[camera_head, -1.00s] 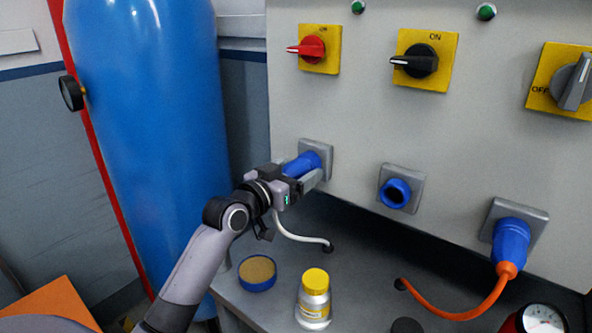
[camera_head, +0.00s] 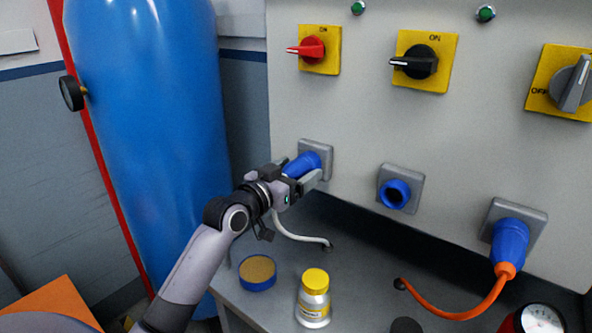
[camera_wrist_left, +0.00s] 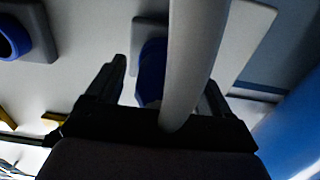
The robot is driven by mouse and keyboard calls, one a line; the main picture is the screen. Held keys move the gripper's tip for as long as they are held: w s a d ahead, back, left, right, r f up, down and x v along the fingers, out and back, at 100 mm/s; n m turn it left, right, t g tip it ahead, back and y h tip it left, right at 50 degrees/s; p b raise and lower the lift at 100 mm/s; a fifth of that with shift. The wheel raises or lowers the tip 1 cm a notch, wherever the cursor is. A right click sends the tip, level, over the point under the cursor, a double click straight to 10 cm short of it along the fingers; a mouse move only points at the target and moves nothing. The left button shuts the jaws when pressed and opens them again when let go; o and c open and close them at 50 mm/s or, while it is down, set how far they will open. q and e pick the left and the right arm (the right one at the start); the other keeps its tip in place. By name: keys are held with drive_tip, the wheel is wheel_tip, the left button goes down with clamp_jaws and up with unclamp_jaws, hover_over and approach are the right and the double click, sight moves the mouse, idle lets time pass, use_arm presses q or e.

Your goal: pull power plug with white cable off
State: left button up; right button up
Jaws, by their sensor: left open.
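The blue power plug (camera_head: 303,164) with the white cable (camera_head: 296,236) sits at the left socket (camera_head: 327,163) on the panel. My left gripper (camera_head: 304,178) is open, with its fingers on either side of the plug. In the left wrist view the blue plug (camera_wrist_left: 152,72) shows between the open fingers (camera_wrist_left: 163,85), and the white cable (camera_wrist_left: 196,50) runs close in front of the camera. Whether the fingers touch the plug cannot be told. My right gripper is not in view.
An empty blue socket (camera_head: 396,193) is in the middle, and a blue plug (camera_head: 510,243) with an orange cable (camera_head: 462,314) is at the right. A yellow-capped bottle (camera_head: 314,298) and a round tin (camera_head: 257,272) stand below. A blue cylinder (camera_head: 150,130) stands at the left.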

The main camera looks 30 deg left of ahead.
use_arm(q)
drive_tip(key=shift+c, duration=0.3)
drive_tip(key=c, duration=1.3)
drive_tip(key=shift+s+a+p, duration=0.15)
drive_tip(key=shift+s+p, duration=0.15)
drive_tip(key=shift+s, duration=1.2)
drive_tip(key=shift+s+a+p, duration=0.1)
drive_tip(key=shift+s+p, duration=0.15)
drive_tip(key=shift+s, duration=1.25)
drive_tip(key=shift+c, duration=0.2)
